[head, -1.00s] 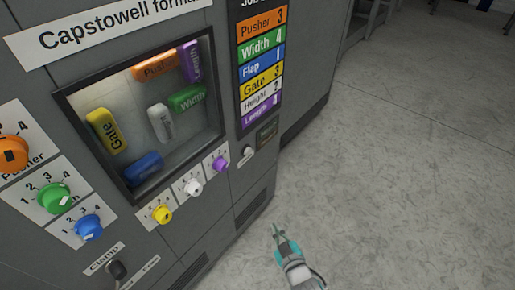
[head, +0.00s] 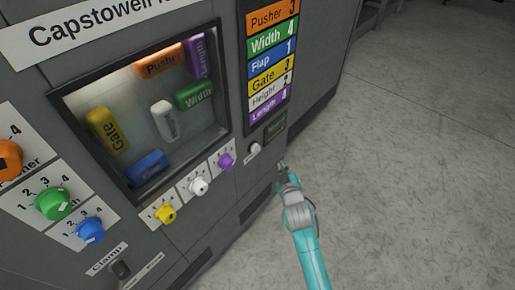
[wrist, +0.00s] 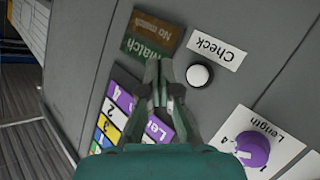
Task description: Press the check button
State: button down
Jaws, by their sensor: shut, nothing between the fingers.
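The check button (wrist: 199,75) is a round white button on the grey panel, with a white "Check" label (wrist: 211,47) beside it in the wrist view. It also shows in the head view (head: 254,148), below the job list. My gripper (wrist: 159,65) is shut and empty. In the wrist view its fingertips appear just left of the button, over the lower edge of the match display (wrist: 147,47). In the head view my gripper (head: 283,168) is to the lower right of the button, near the cabinet's right edge. I cannot tell its exact distance from the panel.
A purple Length knob (wrist: 252,149) sits near the button, with white (head: 198,186) and yellow (head: 166,214) knobs further left. A framed window (head: 140,120) shows coloured blocks. The job list (head: 271,55) is above the button. Open floor (head: 410,180) lies to the right.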

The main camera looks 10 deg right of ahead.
aim_at(255, 148)
jog(key=w+a, duration=0.5)
jog(key=w, duration=0.2)
jog(key=shift+a, duration=0.15)
dwell(0.4)
jog(key=shift+w, duration=0.15)
dwell(1.3)
jog(key=shift+w+a, duration=0.2)
jog(key=shift+w, duration=0.05)
jog(key=shift+w+a, duration=0.3)
jog(key=shift+w, duration=0.1)
dwell(0.9)
dwell(0.3)
jog(key=shift+s+d, duration=0.5)
jog(key=shift+s, duration=0.3)
